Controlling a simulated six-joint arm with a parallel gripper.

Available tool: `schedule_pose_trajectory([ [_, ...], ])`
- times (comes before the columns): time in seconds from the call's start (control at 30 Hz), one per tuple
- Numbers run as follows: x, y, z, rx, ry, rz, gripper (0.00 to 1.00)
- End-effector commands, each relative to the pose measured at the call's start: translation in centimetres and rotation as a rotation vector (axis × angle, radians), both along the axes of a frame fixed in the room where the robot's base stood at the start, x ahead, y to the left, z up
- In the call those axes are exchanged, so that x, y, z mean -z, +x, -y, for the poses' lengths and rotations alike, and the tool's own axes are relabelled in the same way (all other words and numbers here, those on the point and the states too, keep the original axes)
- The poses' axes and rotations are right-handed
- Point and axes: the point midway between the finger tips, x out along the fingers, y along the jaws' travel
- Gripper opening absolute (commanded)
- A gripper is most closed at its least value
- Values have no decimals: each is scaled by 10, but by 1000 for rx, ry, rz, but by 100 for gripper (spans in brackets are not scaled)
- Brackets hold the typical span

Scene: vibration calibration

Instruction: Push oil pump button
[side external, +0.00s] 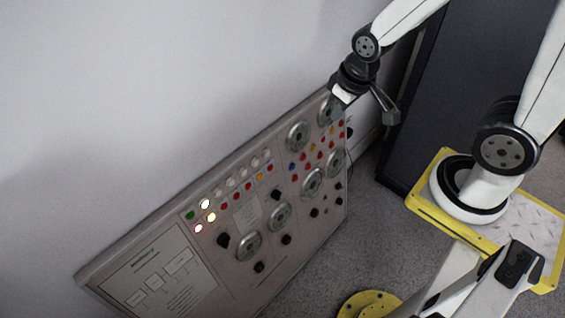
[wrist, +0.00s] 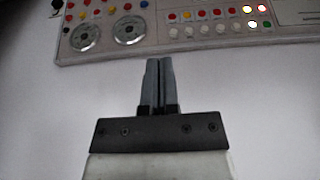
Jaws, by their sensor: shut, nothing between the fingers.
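A grey control panel (side external: 165,240) leans tilted near the wall, with rows of coloured buttons, dials and black knobs. Its white (side external: 204,204), yellow (side external: 211,217) and red (side external: 198,229) lights glow beside a green button (side external: 190,215). Labels are too small to read, so I cannot tell which is the oil pump button. In the wrist view, the panel (wrist: 290,37) is upside down along the top. My gripper (wrist: 158,62) is shut and empty, its tips apart from the panel's edge. In the side view, my gripper (side external: 391,117) is near the panel's upper right end.
A dark cabinet (side external: 440,95) stands right of the panel. A yellow-edged base plate (side external: 432,213) and a yellow round flange (side external: 370,303) are on the grey floor (side external: 375,235). The pale wall (side external: 130,90) rises behind the panel. Open space lies above the panel's left part.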

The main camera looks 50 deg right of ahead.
Motion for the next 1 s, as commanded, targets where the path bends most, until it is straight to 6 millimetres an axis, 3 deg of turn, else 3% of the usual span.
schedule_pose_trajectory([
  [0.53, 9, 12, -10, -36, 3, 19, 0],
  [1.0, 54, 59, -61, -186, 11, 113, 0],
])
